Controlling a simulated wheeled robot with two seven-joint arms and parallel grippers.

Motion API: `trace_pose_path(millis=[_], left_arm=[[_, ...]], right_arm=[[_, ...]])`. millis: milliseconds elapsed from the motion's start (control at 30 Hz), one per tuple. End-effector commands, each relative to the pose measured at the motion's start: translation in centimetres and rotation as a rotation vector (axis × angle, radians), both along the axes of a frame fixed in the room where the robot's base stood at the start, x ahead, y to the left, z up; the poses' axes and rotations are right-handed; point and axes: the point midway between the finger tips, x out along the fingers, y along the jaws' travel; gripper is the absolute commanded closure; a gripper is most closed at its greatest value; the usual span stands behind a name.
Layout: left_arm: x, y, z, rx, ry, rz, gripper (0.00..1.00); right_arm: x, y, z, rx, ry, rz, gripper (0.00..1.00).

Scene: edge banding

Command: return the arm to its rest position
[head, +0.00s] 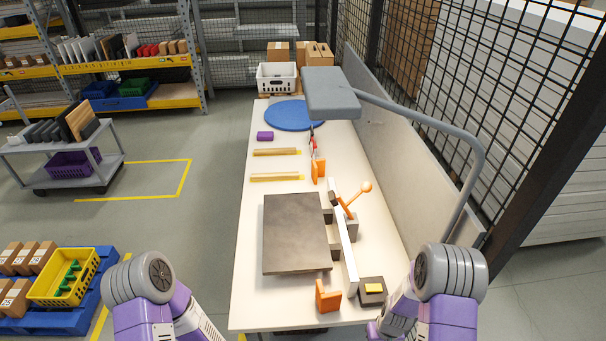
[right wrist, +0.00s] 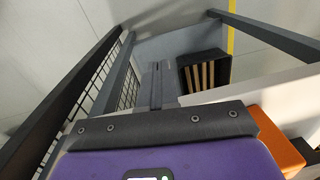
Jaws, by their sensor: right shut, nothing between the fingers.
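My right gripper (right wrist: 158,84) shows in the right wrist view as two dark fingers shut together with nothing between them. It points down past the white table edge, over the floor. In the head view both my arms are bent at the bottom corners, at either side of the table's near end. The right arm's forearm reaches the near right corner of the table, and its fingers are hidden there. My left gripper is out of the picture.
The white table (head: 246,285) holds a dark panel (head: 295,233), a white strip (head: 348,255), orange blocks (head: 328,297) and a blue disc (head: 290,115). A grey lamp (head: 331,92) arches overhead. A black crate (right wrist: 188,72) stands on the floor below. Mesh fencing (head: 530,110) borders the right.

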Motion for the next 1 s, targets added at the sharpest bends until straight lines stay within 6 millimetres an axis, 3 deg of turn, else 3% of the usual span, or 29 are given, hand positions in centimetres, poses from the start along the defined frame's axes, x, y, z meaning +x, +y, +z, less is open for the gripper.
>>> trace_pose_path(millis=[33,200,400,600,1000], left_arm=[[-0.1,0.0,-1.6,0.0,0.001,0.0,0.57],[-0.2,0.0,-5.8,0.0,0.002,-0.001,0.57],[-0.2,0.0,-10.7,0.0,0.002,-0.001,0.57],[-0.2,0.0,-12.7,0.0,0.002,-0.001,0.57],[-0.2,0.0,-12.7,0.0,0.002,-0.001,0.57]], right_arm=[[-1.1,0.7,-2.2,0.017,0.008,-0.015,1.0],[-4.8,4.2,-7.9,0.087,0.013,-0.078,1.0],[-9.0,9.1,-12.9,0.204,0.009,-0.169,1.0],[-10.9,11.8,-14.2,0.278,-0.001,-0.227,1.0],[-11.1,12.2,-14.0,0.291,-0.005,-0.238,1.0]])
